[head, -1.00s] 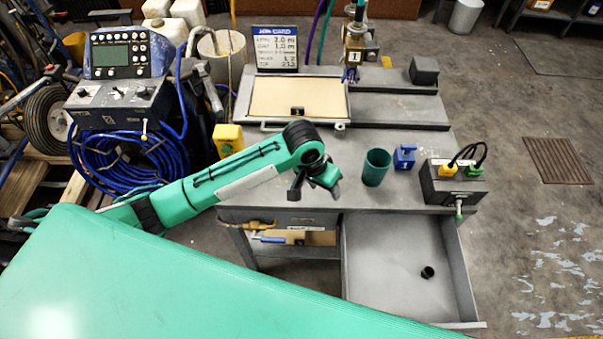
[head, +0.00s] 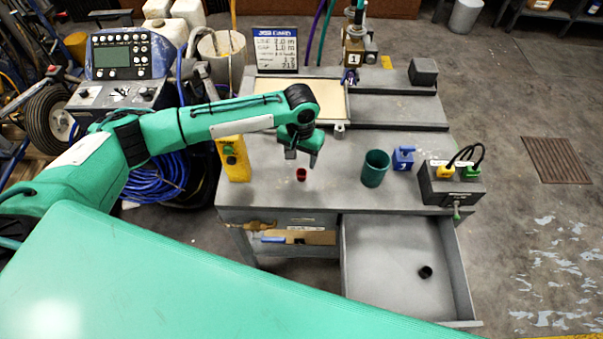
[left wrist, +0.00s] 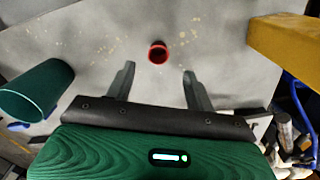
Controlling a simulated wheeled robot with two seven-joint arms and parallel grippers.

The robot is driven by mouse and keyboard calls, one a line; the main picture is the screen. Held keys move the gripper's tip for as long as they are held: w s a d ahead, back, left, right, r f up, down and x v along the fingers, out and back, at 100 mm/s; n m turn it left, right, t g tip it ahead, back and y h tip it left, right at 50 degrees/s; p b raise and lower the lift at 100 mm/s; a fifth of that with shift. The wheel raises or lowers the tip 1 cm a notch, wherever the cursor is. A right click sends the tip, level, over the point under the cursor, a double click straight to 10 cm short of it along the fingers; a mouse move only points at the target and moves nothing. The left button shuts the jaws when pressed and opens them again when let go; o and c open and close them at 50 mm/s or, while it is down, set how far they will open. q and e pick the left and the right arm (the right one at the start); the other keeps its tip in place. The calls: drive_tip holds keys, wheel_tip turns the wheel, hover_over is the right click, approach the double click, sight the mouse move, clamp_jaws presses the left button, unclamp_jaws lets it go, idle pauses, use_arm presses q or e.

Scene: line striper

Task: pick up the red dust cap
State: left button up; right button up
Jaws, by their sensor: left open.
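The red dust cap (head: 301,175) is a small red cup standing on the grey bench top, left of the green cup. It also shows in the left wrist view (left wrist: 158,53), where its dark hollow is visible, just beyond and between the two fingertips. My left gripper (head: 302,158) is open and empty, pointing down close above the cap; its fingers show apart in the left wrist view (left wrist: 157,78). The fingers do not touch the cap. My right gripper is not in view.
A green cup (head: 375,168), a blue block (head: 403,157) and a dark box (head: 450,184) with yellow and green plugs stand to the right. A yellow block (head: 233,159) stands to the left. The drawer (head: 390,260) is open, with a black cap (head: 425,272) inside.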

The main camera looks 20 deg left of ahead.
sight(301, 172)
use_arm(q)
wheel_tip(301, 172, down, 2)
drive_tip(key=shift+f, duration=0.2)
drive_tip(key=shift+f+p, duration=0.35)
drive_tip(key=shift+p, duration=0.05)
wheel_tip(301, 172, down, 4)
drive_tip(key=shift+d+r+p, duration=0.15)
drive_tip(key=shift+r+p, duration=0.05)
drive_tip(key=shift+p, duration=0.4)
drive_tip(key=shift+f, duration=0.45)
drive_tip(key=c, duration=1)
